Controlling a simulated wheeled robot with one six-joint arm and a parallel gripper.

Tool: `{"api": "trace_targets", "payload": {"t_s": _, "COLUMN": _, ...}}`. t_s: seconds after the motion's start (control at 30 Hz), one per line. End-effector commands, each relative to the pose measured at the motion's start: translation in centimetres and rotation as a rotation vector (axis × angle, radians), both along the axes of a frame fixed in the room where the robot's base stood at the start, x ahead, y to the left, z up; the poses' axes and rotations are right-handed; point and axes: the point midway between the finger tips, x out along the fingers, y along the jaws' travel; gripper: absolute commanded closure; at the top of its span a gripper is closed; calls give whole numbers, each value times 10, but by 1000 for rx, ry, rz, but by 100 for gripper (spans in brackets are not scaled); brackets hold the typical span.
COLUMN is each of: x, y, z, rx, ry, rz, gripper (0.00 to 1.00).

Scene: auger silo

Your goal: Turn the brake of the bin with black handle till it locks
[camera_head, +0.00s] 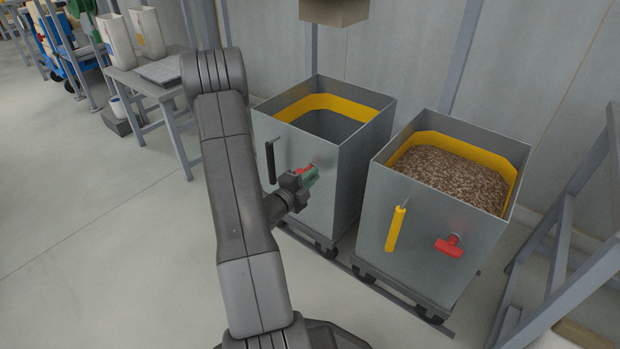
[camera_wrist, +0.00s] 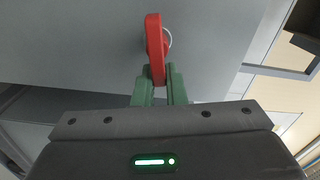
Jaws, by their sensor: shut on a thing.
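The bin with the black handle (camera_head: 270,160) is the left of two grey metal bins, and it looks empty inside its yellow band. Its red brake (camera_head: 304,169) is on the front face, right of the handle. My gripper (camera_head: 309,177) is at that brake, with its green fingers shut on it. In the wrist view the red brake (camera_wrist: 155,48) stands lengthwise in the picture, its near end between the green fingers (camera_wrist: 160,82). The fingers hide part of the brake in the head view. I cannot tell whether it is locked.
The right bin (camera_head: 410,230) holds brown grain and has a yellow handle (camera_head: 396,229) and a red brake (camera_head: 449,246). A grey table (camera_head: 150,88) stands at the back left. A grey metal frame (camera_head: 570,240) stands at the right. The floor at left is clear.

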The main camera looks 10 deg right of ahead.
Motion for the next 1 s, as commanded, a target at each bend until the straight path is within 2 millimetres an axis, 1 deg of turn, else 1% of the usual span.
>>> {"api": "trace_targets", "payload": {"t_s": 0.2, "x": -1, "y": -1, "z": -5, "rx": 78, "ry": -97, "rz": 0, "gripper": 100}}
{"api": "trace_targets", "payload": {"t_s": 0.4, "x": -1, "y": -1, "z": -6, "rx": 121, "ry": -152, "rz": 0, "gripper": 100}}
{"api": "trace_targets", "payload": {"t_s": 0.97, "x": -1, "y": -1, "z": -7, "rx": 139, "ry": -176, "rz": -1, "gripper": 100}}
{"api": "trace_targets", "payload": {"t_s": 1.0, "x": -1, "y": -1, "z": -7, "rx": 139, "ry": -176, "rz": -1, "gripper": 85}}
